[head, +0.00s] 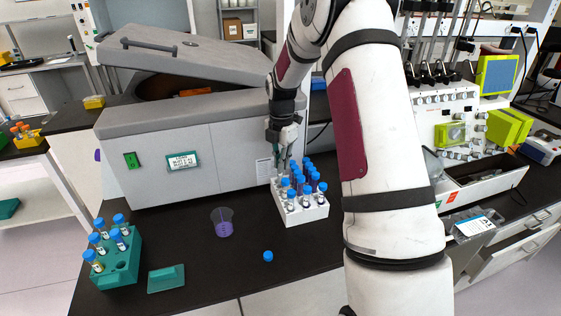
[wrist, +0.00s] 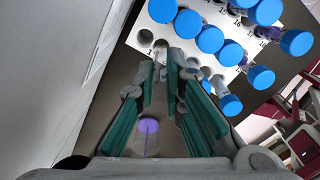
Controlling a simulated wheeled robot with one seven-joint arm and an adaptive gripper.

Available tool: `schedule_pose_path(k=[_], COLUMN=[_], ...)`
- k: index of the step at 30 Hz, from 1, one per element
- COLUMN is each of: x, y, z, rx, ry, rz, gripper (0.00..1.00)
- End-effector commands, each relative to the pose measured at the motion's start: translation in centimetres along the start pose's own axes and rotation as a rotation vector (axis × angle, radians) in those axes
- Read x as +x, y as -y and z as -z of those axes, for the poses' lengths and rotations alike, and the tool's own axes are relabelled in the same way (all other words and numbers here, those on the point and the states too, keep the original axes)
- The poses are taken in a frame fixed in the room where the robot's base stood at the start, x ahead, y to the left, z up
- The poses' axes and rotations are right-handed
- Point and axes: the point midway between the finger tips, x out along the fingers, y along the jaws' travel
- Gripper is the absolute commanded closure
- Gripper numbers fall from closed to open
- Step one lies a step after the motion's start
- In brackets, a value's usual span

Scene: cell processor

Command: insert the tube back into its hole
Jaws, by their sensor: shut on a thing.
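The white rack (head: 303,212) stands on the dark bench and holds several blue-capped tubes (head: 299,183). My gripper (head: 281,160) is at the rack's back left corner, pointing down. In the wrist view its green-padded fingers (wrist: 164,75) reach the rack's corner by the number 1. It is shut on a tube, of which little can be made out; the fingers hide most of it. I cannot tell whether the tube's end is inside a hole.
A blue cap (head: 268,256) lies loose on the bench. A beaker with purple liquid (head: 222,224) stands left of the rack. A green tube rack (head: 122,266) and a green block (head: 166,279) are at front left. The large grey machine (head: 185,160) stands close behind.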

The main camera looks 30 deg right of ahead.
Motion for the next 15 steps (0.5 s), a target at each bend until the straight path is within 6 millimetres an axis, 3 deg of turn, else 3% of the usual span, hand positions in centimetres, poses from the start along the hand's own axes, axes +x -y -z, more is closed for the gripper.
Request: schedule_pose_path(k=[15], x=[2.6], y=[0.0], z=[0.0], rx=[-0.001], ry=[-0.001], rz=[0.001], gripper=[1.00])
